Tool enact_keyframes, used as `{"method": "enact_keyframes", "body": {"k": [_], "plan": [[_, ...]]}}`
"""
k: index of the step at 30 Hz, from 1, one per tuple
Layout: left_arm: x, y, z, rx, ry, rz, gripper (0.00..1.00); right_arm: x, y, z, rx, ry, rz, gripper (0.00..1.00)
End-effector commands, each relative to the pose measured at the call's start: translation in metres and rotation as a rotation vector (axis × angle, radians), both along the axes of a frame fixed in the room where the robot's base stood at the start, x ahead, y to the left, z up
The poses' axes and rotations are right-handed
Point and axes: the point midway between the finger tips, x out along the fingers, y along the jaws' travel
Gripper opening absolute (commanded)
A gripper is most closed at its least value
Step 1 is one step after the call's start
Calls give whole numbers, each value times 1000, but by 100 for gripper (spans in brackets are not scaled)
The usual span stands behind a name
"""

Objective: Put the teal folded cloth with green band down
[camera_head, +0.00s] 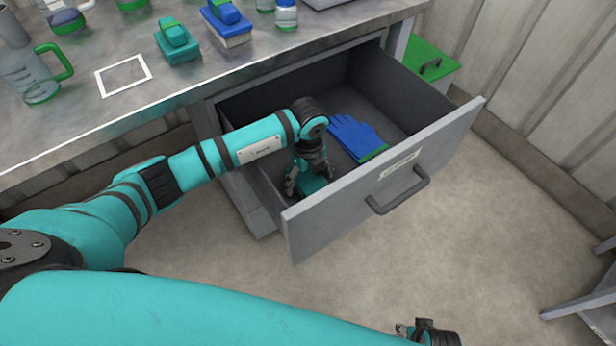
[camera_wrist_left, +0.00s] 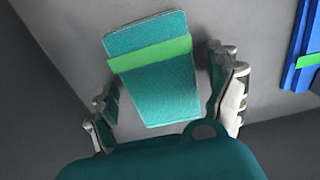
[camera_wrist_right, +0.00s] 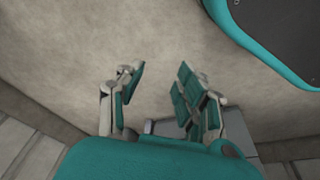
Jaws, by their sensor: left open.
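The teal folded cloth with a green band (camera_wrist_left: 155,75) lies on the floor of the open drawer, between the spread fingers of my left gripper (camera_wrist_left: 168,100) in the left wrist view. Gaps show between the cloth and both fingers. In the head view my left gripper (camera_head: 308,183) reaches down into the near left part of the drawer (camera_head: 385,95), and only a little of the cloth (camera_head: 312,186) shows beneath it. My right gripper (camera_wrist_right: 160,100) is open and empty above the floor; in the head view it shows at the bottom edge.
A blue glove (camera_head: 355,137) with a green cuff lies in the drawer to the right of the cloth. The grey drawer front (camera_head: 385,185) stands out over the floor. The metal bench top (camera_head: 110,60) holds a jug (camera_head: 35,78), a white square outline (camera_head: 123,75) and brushes.

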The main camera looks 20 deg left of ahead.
Motion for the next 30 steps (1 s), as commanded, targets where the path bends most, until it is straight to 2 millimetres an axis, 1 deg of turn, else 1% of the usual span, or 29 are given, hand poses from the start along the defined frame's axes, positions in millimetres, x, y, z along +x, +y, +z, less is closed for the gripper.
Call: {"method": "enact_keyframes", "body": {"k": [5,8,12,18,21,25,30], "plan": [[0,0,6,-1,-1,0,90,-1,0,-1,0,-2,0,36],[1,0,23,-1,-4,-1,90,-9,-2,-14,-4,17,2,36],[2,0,54,-1,-6,-1,90,-17,-3,-29,-3,24,4,36],[1,0,95,0,-4,-1,90,-28,-4,-45,-5,34,6,36],[1,0,109,0,-2,0,90,-32,-5,-51,-4,36,7,36],[0,0,120,0,-1,0,90,-34,-5,-54,-5,38,7,36],[0,0,123,1,1,0,90,-35,-5,-56,-5,38,8,36]]}}
